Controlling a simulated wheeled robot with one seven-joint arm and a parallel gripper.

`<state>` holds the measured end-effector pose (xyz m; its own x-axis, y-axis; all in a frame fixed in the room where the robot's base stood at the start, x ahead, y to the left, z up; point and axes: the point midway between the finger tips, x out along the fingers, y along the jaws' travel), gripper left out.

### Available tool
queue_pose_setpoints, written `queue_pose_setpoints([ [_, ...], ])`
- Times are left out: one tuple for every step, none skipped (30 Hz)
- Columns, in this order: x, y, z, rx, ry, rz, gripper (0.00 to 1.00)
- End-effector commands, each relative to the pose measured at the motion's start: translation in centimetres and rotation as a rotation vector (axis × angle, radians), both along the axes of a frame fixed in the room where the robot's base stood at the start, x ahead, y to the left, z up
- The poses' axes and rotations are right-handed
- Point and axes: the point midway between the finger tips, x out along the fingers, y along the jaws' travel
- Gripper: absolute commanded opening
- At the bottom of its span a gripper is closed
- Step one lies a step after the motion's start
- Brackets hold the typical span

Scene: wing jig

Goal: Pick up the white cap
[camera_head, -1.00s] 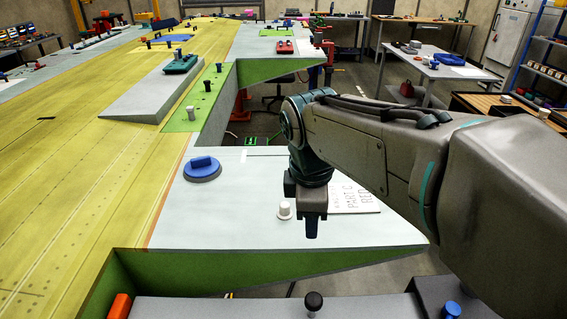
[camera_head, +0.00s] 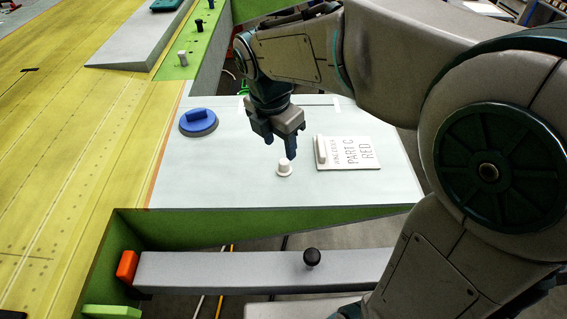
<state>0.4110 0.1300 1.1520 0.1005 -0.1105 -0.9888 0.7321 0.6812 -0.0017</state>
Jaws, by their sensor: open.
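The white cap (camera_head: 284,169) stands upright on the pale panel of the wing jig (camera_head: 230,185), near the panel's front edge. It has a wide round base and a narrower top. My gripper (camera_head: 281,150) points down just above and behind the cap, with its dark fingers apart. One finger tip comes close to the cap's top in the picture; I cannot tell whether it touches. Nothing shows between the fingers.
A blue round piece with a handle (camera_head: 198,122) sits left of my gripper. A grey beam with a black knob (camera_head: 312,258) runs in front, below the panel. The panel's left front is clear.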

Motion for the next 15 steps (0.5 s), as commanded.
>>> queue_pose_setpoints([
  [0.0, 0.0, -0.3, 0.0, 0.0, 0.0, 0.48],
  [0.0, 0.0, -0.4, 0.0, 0.0, 0.0, 0.48],
  [0.0, -0.1, -0.6, 0.0, 0.0, 0.001, 0.48],
  [0.0, -0.1, -0.8, -0.001, 0.001, 0.001, 0.48],
  [0.0, -0.2, -1.1, 0.0, 0.002, 0.001, 0.48],
  [0.1, -0.3, -1.5, 0.0, 0.002, 0.001, 0.48],
  [0.1, -0.4, -2.0, -0.001, 0.004, 0.0, 0.48],
  [0.1, -0.4, -2.4, -0.001, 0.004, 0.002, 0.48],
  [0.2, -0.6, -3.0, 0.0, 0.004, 0.002, 0.48],
  [0.2, -0.7, -3.5, 0.0, 0.004, 0.002, 0.48],
  [0.3, -0.7, -4.0, 0.0, 0.003, 0.003, 0.48],
  [0.3, -0.7, -4.6, -0.001, 0.004, 0.003, 0.48],
  [0.4, -0.8, -4.9, -0.001, 0.003, 0.004, 0.48],
  [0.4, -0.8, -5.1, 0.0, 0.002, 0.003, 0.48],
  [0.4, -0.8, -5.4, 0.0, 0.001, 0.003, 0.48],
])
